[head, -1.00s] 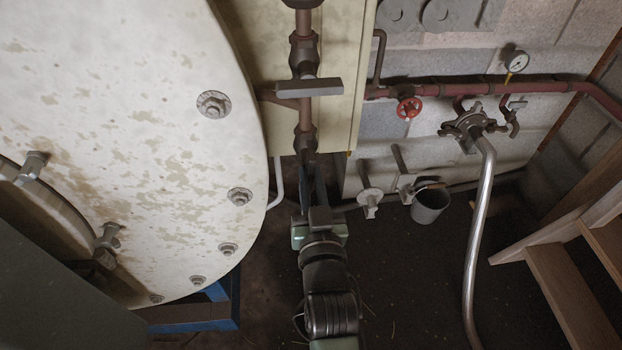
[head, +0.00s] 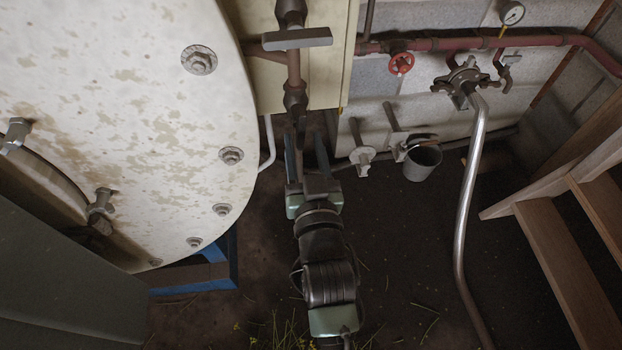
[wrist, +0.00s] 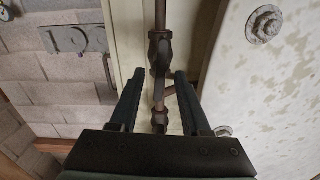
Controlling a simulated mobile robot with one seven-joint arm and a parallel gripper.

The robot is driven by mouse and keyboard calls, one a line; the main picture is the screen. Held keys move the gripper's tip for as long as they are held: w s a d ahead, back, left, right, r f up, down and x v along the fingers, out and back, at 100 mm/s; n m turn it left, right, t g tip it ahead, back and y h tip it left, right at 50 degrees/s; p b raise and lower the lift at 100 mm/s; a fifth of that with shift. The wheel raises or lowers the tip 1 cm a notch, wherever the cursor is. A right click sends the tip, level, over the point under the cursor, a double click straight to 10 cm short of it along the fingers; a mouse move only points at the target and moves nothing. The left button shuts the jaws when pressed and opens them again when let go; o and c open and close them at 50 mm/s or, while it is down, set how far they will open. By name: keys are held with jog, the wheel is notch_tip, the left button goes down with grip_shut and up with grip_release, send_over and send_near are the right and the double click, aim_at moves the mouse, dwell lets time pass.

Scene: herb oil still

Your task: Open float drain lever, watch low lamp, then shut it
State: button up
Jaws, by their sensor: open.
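A flat grey lever handle (head: 297,39) lies crosswise over the vertical brown pipe (head: 294,70) near the cream cabinet; I take it for the float drain lever. My gripper (head: 305,140) is open and empty, below the handle and near the pipe's lower end in the head view. In the wrist view the gripper (wrist: 160,76) has its two dark fingers spread on either side of the pipe line, with a valve body (wrist: 161,52) showing between and beyond the tips. Whether the fingers touch anything cannot be told. I see no low lamp.
The large pale round vessel (head: 120,110) with bolts is close on the left. A red handwheel (head: 401,63), a hose fitting (head: 463,80), a bucket (head: 422,163) and wooden steps (head: 560,260) are to the right. Dark floor between them is clear.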

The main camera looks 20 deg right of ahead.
aim_at(301, 129)
jog(key=v, duration=1)
jog(key=shift+s+b, duration=0.3)
jog(key=shift+s, duration=0.05)
jog(key=shift+a+r, duration=0.15)
jog(key=shift+r, duration=0.05)
dwell(1.9)
jog(key=r+p, duration=0.1)
jog(key=p, duration=0.2)
jog(key=shift+r, duration=0.1)
jog(key=p+x, duration=0.4)
jog(key=x, duration=0.9)
grip_shut()
